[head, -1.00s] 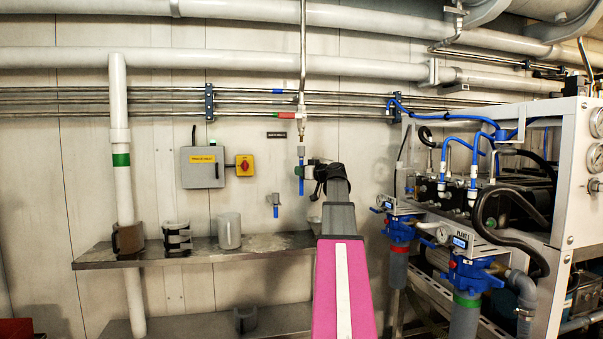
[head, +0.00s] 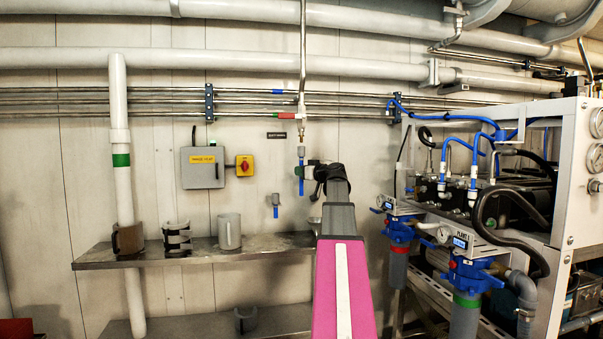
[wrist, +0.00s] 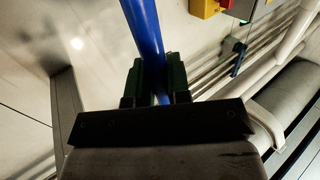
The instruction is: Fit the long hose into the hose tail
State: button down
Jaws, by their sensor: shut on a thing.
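My gripper (head: 307,173) is shut on the long blue hose (head: 301,181), which stands upright in front of the wall. In the wrist view the hose (wrist: 143,32) passes between the two dark green fingers of my gripper (wrist: 154,82). A grey end piece (head: 301,152) sits at the top of the hose. The brass hose tail (head: 300,136) points down from the steel pipe just above it. The two look lined up in the head view, but I cannot tell whether they touch or how they line up in depth.
A short blue piece with a grey top (head: 275,204) is at the wall, left of the hose. A steel shelf (head: 190,257) below carries a grey mug (head: 229,231) and cuff-like holders. The watermaker frame (head: 558,180) with blue filters stands close on the right.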

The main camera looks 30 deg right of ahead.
jog(key=shift+r, duration=1.75)
jog(key=c, duration=1)
grip_release()
send_near(302, 162)
jog(key=shift+d, duration=0.25)
